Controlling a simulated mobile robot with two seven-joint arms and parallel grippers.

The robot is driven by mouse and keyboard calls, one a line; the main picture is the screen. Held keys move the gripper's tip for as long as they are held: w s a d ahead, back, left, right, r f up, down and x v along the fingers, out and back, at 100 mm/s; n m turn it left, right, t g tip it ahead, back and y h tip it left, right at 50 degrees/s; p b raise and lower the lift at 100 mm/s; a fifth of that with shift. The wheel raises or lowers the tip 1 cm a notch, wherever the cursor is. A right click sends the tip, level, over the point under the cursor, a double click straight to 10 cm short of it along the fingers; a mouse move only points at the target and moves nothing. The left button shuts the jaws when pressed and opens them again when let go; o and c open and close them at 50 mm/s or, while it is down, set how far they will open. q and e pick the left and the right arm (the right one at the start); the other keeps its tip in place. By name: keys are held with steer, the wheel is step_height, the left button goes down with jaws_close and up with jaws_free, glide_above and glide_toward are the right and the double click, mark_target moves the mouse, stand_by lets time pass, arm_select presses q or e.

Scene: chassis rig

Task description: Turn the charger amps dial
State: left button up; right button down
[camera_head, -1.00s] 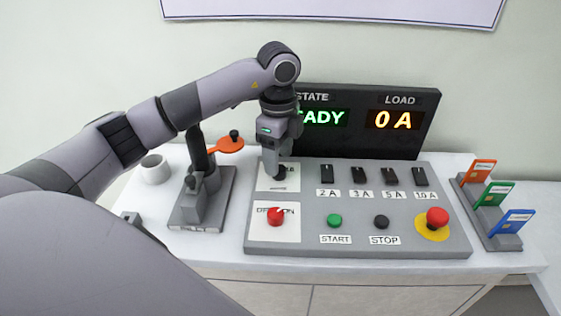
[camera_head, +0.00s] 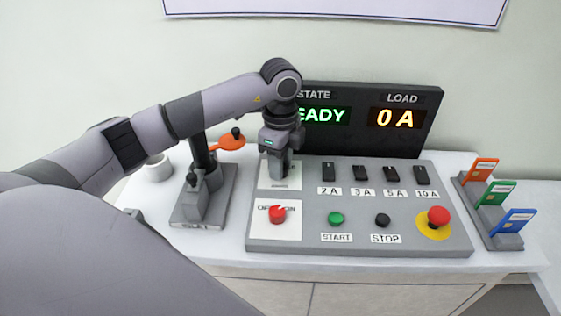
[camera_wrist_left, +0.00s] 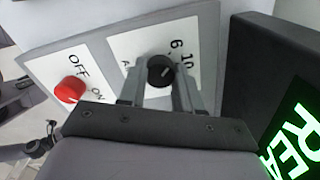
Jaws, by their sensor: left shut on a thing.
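The charger amps dial (camera_wrist_left: 161,71) is a small black round knob on a white plate with "6", "10" and "A" markings. It shows in the left wrist view between my fingers; in the head view my gripper hides it. My left gripper (camera_head: 279,177) points down onto the white plate (camera_head: 267,185) at the upper left of the grey control panel. In the left wrist view, the fingers of my left gripper (camera_wrist_left: 160,88) are shut on the dial, one on each side. My right gripper is in neither current view.
A red knob (camera_head: 277,214) on an OFF/ON plate sits just in front. Black switches (camera_head: 361,172), a green START button (camera_head: 336,218) and a red mushroom button (camera_head: 438,216) lie to the right. The display (camera_head: 380,118) reads "0 A". A lever stand (camera_head: 219,185) stands left.

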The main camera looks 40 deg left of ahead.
arm_select(q)
steer(key=m, duration=0.4)
steer(key=shift+m, duration=0.3)
steer(key=shift+m+b, duration=0.35)
steer(key=shift+m, duration=1.55)
steer(key=o, duration=1)
steer(key=shift+o, duration=0.2)
steer(key=shift+r, duration=3.65)
